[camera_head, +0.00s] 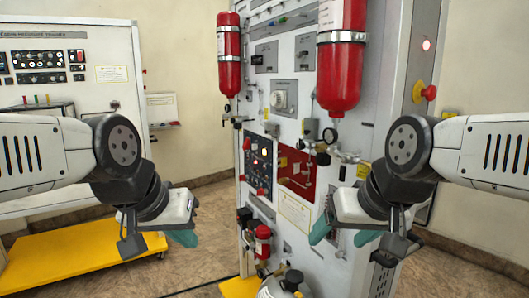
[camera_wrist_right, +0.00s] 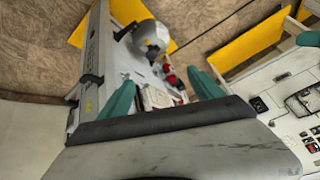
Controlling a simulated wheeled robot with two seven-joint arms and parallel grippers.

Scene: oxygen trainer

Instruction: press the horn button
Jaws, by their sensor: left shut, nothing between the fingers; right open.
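The trainer (camera_head: 390,120) is a tall white panel rig in the middle of the head view. No button on it can be read as the horn button. My left gripper (camera_head: 183,237) is shut and empty, left of the rig. My right gripper (camera_head: 342,236) is open before the rig's lower front; its teal fingers also show in the right wrist view (camera_wrist_right: 160,92).
Two red cylinders (camera_head: 229,60) (camera_head: 342,70) hang on the rig's upper front. A second white panel (camera_head: 65,65) stands at the left above a yellow base (camera_head: 85,255). A grey round vessel (camera_head: 285,285) is at the rig's foot. Brown floor (camera_head: 200,268) is open between the stands.

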